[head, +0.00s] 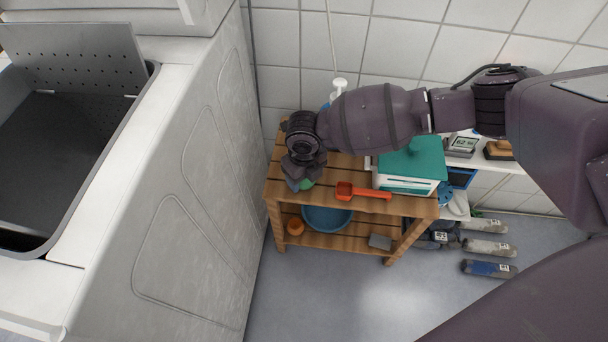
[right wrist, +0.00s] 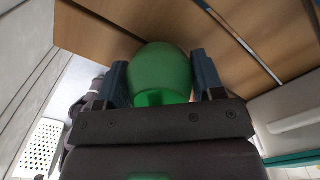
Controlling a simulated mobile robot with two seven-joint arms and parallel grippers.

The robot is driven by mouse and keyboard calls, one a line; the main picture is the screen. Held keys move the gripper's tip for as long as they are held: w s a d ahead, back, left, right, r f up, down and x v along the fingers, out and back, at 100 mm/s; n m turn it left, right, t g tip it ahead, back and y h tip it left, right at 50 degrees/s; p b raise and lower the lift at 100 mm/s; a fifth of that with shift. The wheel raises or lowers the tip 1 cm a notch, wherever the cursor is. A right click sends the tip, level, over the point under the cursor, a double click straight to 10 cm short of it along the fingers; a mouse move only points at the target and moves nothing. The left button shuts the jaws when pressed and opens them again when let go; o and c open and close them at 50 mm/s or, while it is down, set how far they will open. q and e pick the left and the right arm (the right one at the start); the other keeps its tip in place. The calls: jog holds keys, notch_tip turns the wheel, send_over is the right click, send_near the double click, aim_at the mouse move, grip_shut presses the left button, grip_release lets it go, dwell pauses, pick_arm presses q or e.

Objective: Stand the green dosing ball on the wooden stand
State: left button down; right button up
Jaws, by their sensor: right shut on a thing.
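The green dosing ball (right wrist: 162,72) shows large between the two fingers of my right gripper (right wrist: 163,85) in the right wrist view. In the head view only a small green part of the ball (head: 306,184) shows below my right gripper (head: 298,178). The gripper is shut on the ball, over the left end of the slatted wooden stand (head: 350,173). Whether the ball touches the slats I cannot tell. My left gripper is not in view.
On the stand are an orange-red scoop (head: 362,191) and a white box with a teal lid (head: 413,160). A blue basin (head: 327,218) sits on the lower shelf. A white machine (head: 190,180) stands close at the left. Open floor (head: 340,290) lies in front.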

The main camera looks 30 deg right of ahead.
jog(key=shift+f, duration=0.15)
jog(key=o, duration=0.9)
notch_tip(320, 180, up, 11)
jog(key=p, duration=0.4)
jog(key=shift+r, duration=0.65)
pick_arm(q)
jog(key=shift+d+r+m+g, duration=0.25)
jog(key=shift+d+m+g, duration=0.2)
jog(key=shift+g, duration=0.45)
